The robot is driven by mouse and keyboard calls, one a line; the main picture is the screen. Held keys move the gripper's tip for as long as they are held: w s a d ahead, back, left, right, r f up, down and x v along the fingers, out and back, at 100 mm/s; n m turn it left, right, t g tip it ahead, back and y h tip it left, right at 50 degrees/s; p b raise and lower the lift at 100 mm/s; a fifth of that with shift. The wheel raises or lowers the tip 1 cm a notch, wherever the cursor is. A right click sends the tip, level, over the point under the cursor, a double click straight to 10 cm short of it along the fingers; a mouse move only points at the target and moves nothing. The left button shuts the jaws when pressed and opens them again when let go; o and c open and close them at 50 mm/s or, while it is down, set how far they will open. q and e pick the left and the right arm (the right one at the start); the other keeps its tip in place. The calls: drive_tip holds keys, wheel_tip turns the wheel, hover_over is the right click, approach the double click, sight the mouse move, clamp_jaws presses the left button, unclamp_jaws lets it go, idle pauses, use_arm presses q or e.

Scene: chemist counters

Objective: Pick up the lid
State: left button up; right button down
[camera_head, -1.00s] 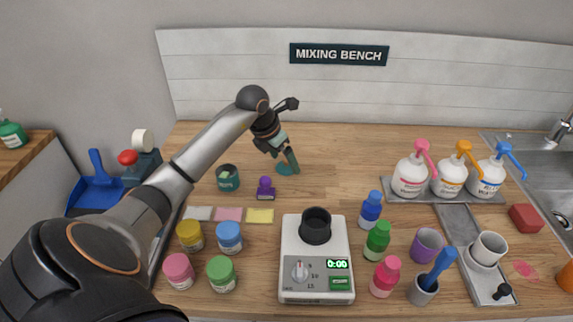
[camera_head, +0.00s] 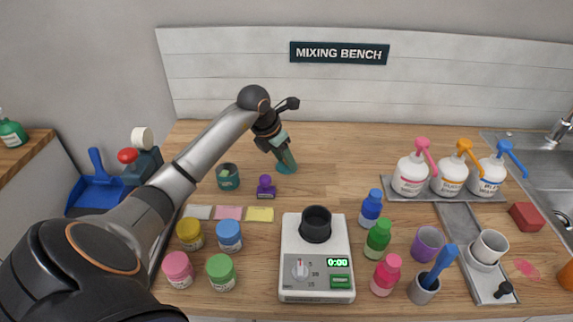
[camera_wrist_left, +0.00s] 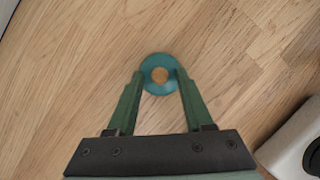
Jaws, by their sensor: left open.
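The lid (camera_wrist_left: 160,88) is a round teal disc with a tan centre, lying flat on the wooden counter in the left wrist view. My left gripper (camera_head: 286,168) points down at it beyond the jars in the head view, where the fingers largely cover the lid. In the left wrist view the open green fingers (camera_wrist_left: 160,73) stand on either side of the lid, their tips at its left and right edges. I cannot tell whether they touch it. An open teal jar (camera_head: 228,178) with a dark inside stands to the left. My right gripper is out of view.
A small purple object (camera_head: 265,187) stands near the gripper. Several lidded jars (camera_head: 229,236) and a scale (camera_head: 317,290) with a black cup (camera_head: 316,224) are nearer the front. Bottles and a tray of pump bottles (camera_head: 412,174) stand right. The counter behind the lid is clear.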

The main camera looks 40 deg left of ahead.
use_arm(q)
drive_tip(key=shift+f, duration=0.15)
clamp_jaws()
drive_tip(key=shift+s+d+f, duration=0.1)
